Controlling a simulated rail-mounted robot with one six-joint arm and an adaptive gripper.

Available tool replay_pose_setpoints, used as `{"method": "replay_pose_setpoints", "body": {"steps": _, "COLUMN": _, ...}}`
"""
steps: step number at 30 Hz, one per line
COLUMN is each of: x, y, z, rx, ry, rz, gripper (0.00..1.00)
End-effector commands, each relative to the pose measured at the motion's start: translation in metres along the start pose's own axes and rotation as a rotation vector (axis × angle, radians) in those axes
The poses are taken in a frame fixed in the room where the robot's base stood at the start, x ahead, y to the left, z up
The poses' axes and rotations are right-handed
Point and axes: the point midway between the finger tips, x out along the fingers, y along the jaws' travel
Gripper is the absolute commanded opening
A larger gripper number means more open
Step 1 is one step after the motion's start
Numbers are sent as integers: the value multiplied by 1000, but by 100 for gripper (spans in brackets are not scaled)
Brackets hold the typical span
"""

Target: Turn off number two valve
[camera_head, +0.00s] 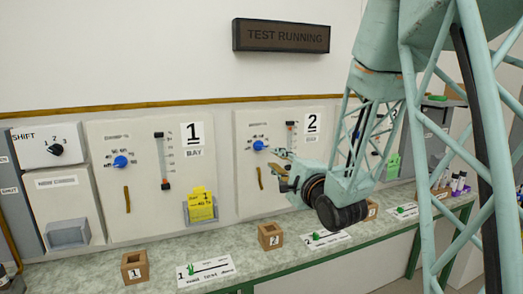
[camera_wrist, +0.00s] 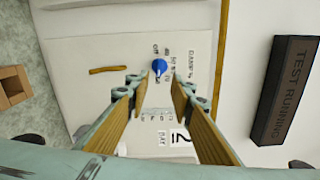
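The blue knob of bay 2 (camera_head: 258,145) is on the pale panel beside the big "2 BAY" sign (camera_head: 312,126). In the wrist view the blue knob (camera_wrist: 159,67) shows up close, with small lettering around it, including what looks like "OFF". My gripper (camera_head: 279,164) is in front of this panel, a little right of and below the knob in the head view. In the wrist view my gripper (camera_wrist: 162,84) is open and empty, its fingers apart, with the knob just beyond and between the tips. The knob appears apart from both fingers; the exact depth is unclear.
A similar panel with a blue knob (camera_head: 120,161) and a "1 BAY" sign (camera_head: 194,140) is to the left. Bay 2's slider (camera_head: 291,127) is right of its knob. A counter (camera_head: 240,264) below carries small wooden boxes (camera_head: 271,236). A "TEST RUNNING" sign (camera_head: 281,36) hangs above.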

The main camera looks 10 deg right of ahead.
Motion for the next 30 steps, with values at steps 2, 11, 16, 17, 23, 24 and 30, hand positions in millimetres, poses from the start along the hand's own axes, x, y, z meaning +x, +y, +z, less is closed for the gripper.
{"method": "replay_pose_setpoints", "body": {"steps": 2, "x": 3, "y": 0, "z": 0, "rx": 0, "ry": 0, "rz": 0, "gripper": 22}}
{"method": "replay_pose_setpoints", "body": {"steps": 11, "x": 29, "y": 0, "z": 1, "rx": -1, "ry": -2, "rz": -1, "gripper": 22}}
{"method": "replay_pose_setpoints", "body": {"steps": 16, "x": 51, "y": 1, "z": 0, "rx": -1, "ry": -1, "rz": -1, "gripper": 22}}
{"method": "replay_pose_setpoints", "body": {"steps": 17, "x": 55, "y": 1, "z": 0, "rx": -1, "ry": 0, "rz": 0, "gripper": 22}}
{"method": "replay_pose_setpoints", "body": {"steps": 23, "x": 81, "y": 1, "z": 1, "rx": -1, "ry": -1, "rz": 0, "gripper": 22}}
{"method": "replay_pose_setpoints", "body": {"steps": 24, "x": 86, "y": 1, "z": 1, "rx": -1, "ry": -1, "rz": 0, "gripper": 22}}
{"method": "replay_pose_setpoints", "body": {"steps": 30, "x": 111, "y": 1, "z": 0, "rx": 0, "ry": 0, "rz": 0, "gripper": 22}}
